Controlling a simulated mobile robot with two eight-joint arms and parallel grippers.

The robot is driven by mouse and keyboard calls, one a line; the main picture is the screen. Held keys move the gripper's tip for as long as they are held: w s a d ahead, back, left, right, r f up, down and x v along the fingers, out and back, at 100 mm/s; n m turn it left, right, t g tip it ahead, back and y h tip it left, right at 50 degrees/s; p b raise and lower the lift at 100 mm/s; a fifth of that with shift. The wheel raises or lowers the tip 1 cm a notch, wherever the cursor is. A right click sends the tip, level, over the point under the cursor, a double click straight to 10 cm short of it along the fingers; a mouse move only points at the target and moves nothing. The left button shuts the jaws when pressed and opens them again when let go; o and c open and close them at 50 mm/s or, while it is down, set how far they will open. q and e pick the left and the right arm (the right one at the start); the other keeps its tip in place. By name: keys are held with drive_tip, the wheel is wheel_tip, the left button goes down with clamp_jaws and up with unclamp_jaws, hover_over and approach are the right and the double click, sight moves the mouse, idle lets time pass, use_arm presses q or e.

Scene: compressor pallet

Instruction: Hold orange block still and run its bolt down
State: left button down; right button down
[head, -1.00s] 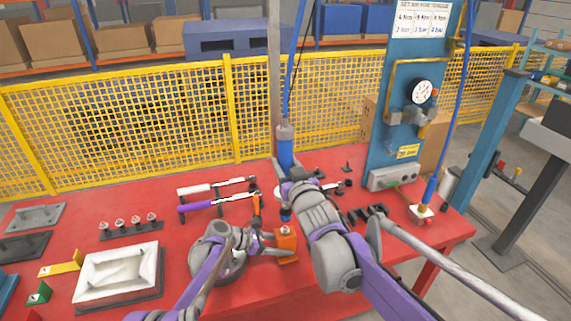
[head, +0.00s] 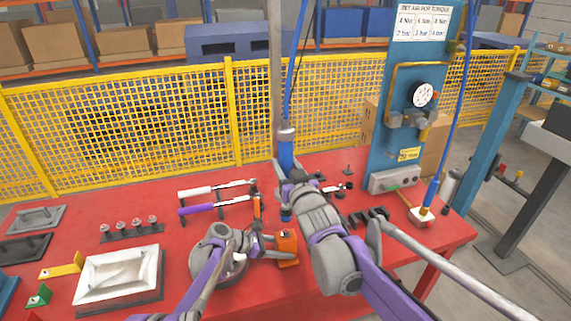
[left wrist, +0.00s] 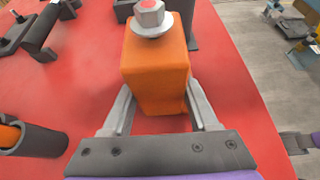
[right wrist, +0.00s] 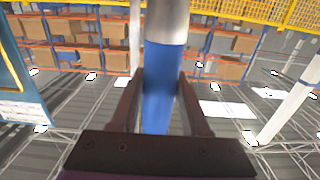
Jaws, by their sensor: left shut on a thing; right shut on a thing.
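The orange block (head: 287,250) stands at the front of the red table in the head view. My left gripper (head: 268,247) is shut on it. The left wrist view shows the block (left wrist: 155,70) between the two fingers (left wrist: 160,108), with a bolt (left wrist: 150,15) and washer on top. My right gripper (head: 284,172) is shut on the blue hanging driver (head: 286,152). The right wrist view shows its blue body (right wrist: 158,90) upright between the fingers (right wrist: 158,75). A dark and blue tip (head: 286,214) shows behind the block in the head view. No driver shows over the bolt in the left wrist view.
White-handled and purple-handled tools (head: 205,209) lie left of the driver. A bolt rack (head: 130,230) and a white tray (head: 118,272) are farther left. A blue panel with a gauge (head: 422,95) stands right. A yellow fence (head: 120,125) runs behind.

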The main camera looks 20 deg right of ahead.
idle(0.6)
drive_tip(key=shift+f, duration=3.65)
idle(1.6)
drive_tip(key=shift+r, duration=4.55)
use_arm(q)
drive_tip(key=shift+c, duration=0.4)
unclamp_jaws()
